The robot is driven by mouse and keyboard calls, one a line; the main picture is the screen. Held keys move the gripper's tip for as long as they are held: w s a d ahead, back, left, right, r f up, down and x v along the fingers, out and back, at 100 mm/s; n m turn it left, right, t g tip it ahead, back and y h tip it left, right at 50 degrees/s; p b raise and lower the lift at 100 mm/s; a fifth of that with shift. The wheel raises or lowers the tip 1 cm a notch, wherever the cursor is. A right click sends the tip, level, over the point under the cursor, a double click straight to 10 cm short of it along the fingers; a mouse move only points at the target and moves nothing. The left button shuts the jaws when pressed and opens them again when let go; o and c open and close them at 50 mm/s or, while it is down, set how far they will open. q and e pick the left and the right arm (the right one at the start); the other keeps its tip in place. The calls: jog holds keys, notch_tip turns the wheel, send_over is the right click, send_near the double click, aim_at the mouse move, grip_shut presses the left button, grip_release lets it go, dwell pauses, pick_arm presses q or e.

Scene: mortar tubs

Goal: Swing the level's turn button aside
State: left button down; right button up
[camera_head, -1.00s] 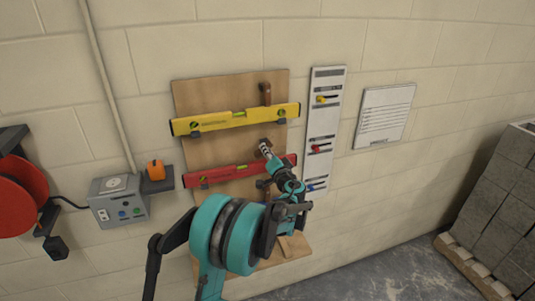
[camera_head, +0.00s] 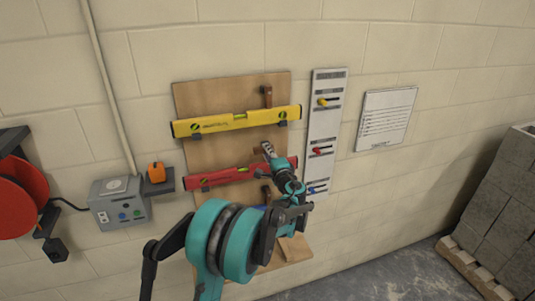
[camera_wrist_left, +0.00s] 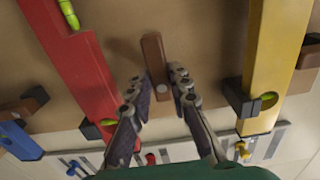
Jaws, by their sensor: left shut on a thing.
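The red level (camera_head: 225,175) lies across the wooden board on the wall, below the yellow level (camera_head: 222,122). A brown turn button (camera_head: 258,150) sits between them; in the left wrist view the button (camera_wrist_left: 154,58) lies about parallel to the levels, clear of the red one (camera_wrist_left: 85,70). My left gripper (camera_head: 268,151) is at this button, and its fingers (camera_wrist_left: 160,90) are shut on the button's end near the pivot. The blue level (camera_wrist_left: 20,140) shows partly at the left of the wrist view. My right gripper is not in view.
Other turn buttons stand across the levels, one above the yellow level (camera_head: 267,95). A white panel with coloured levers (camera_head: 323,130) is close on the right. A grey socket box (camera_head: 119,203) and a red reel (camera_head: 20,195) are on the left.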

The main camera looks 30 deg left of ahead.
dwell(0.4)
pick_arm(q)
jog(key=c, duration=1.4)
grip_release()
jog(key=v, duration=1.2)
